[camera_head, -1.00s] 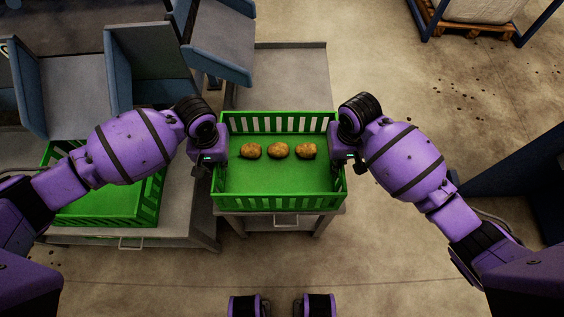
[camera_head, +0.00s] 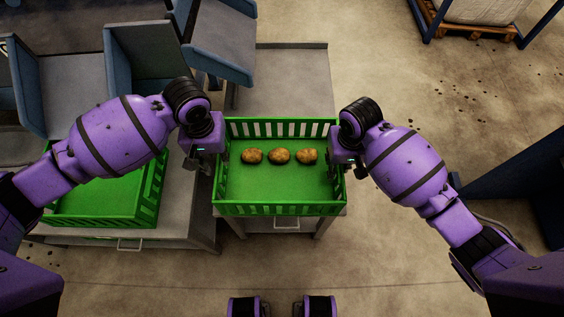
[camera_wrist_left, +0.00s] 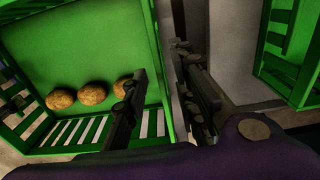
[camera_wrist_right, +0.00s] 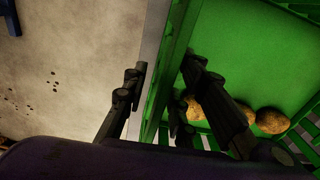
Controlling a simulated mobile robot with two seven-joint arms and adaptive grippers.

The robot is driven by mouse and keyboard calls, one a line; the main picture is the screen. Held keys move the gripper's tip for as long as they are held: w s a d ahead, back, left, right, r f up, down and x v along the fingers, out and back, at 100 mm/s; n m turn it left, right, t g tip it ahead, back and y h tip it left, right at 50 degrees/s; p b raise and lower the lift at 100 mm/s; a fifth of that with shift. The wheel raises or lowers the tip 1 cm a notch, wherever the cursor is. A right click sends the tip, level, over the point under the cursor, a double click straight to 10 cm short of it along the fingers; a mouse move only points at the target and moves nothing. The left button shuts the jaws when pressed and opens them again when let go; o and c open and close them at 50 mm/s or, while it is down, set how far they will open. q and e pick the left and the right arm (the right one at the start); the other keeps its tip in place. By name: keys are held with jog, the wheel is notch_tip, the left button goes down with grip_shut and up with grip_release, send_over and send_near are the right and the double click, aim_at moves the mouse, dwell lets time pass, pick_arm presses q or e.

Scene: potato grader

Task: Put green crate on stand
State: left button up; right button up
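The green crate (camera_head: 280,208) sits level over the grey stand (camera_head: 290,80), with three potatoes (camera_head: 279,156) in a row on its floor. My left gripper (camera_head: 212,166) is at the crate's left wall. In the left wrist view its fingers (camera_wrist_left: 160,75) are apart, one inside the crate and one outside the wall. My right gripper (camera_head: 346,165) is at the right wall. In the right wrist view its fingers (camera_wrist_right: 165,78) are also apart, on either side of that wall. The crate hides much of the stand top.
A second green crate (camera_head: 100,222) sits on a grey table (camera_head: 190,225) to the left. Blue-grey grader chutes (camera_head: 150,65) stand behind it. The floor to the right is open, with a pallet (camera_head: 470,25) at the back.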

pick_arm(q)
notch_tip(320, 180, up, 6)
jog(key=shift+f, duration=0.1)
pick_arm(e)
notch_tip(320, 180, up, 12)
dwell(0.5)
